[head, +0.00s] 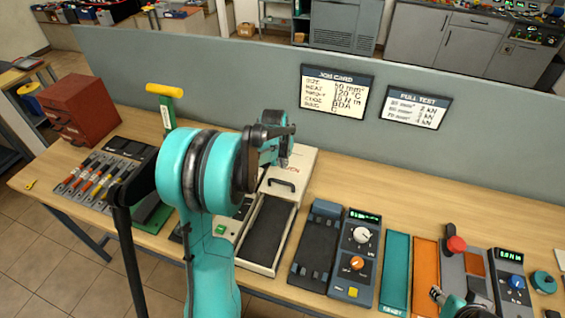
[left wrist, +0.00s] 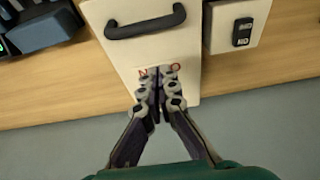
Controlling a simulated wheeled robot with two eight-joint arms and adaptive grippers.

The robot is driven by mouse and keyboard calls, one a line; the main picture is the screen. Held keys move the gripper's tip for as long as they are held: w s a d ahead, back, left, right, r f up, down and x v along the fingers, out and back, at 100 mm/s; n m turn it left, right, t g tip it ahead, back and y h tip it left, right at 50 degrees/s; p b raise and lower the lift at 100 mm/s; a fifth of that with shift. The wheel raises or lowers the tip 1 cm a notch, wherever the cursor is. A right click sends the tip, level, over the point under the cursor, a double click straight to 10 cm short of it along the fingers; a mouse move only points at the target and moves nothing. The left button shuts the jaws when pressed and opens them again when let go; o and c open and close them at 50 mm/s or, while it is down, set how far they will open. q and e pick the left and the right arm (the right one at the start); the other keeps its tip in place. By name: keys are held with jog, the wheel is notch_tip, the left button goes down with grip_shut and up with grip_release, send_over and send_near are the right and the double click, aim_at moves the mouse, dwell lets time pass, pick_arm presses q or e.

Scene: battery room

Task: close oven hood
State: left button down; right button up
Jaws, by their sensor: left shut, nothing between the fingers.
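The oven hood (head: 304,160) is a cream panel with a black handle at the back of the oven. The dark oven bed (head: 266,232) lies uncovered in front of it. My left gripper (head: 282,153) is over the hood, and my own arm hides part of the oven. In the left wrist view, the gripper (left wrist: 160,98) is shut and empty over the lettering on the hood (left wrist: 150,57), apart from the handle (left wrist: 146,22). Contact with the panel is unclear. My right gripper (head: 447,298) shows only partly at the bottom right; its fingers are unclear.
A heater with knobs (head: 353,260) and teal (head: 396,270) and orange mats (head: 425,275) lie to the right. A crimping tool rack (head: 100,175), a yellow-handled tool (head: 165,92) and a red cabinet (head: 80,108) stand left. A grey partition (head: 230,80) runs behind the bench.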

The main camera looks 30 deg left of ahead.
aim_at(285, 175)
pick_arm(q)
jog(key=b+x, duration=0.1)
jog(key=x, duration=0.4)
jog(key=shift+s, duration=0.2)
jog(key=s, duration=0.2)
jog(key=s+d+r, duration=0.1)
jog(key=shift+s, duration=0.25)
jog(key=shift+a, duration=0.1)
jog(key=s+d+p, duration=0.1)
jog(key=s+d, duration=0.2)
jog(key=s, duration=0.9)
jog(key=s+d+p, duration=0.1)
jog(key=s+d, duration=0.2)
jog(key=s, duration=1)
jog(key=shift+d+f, duration=0.1)
jog(key=shift+f, duration=0.05)
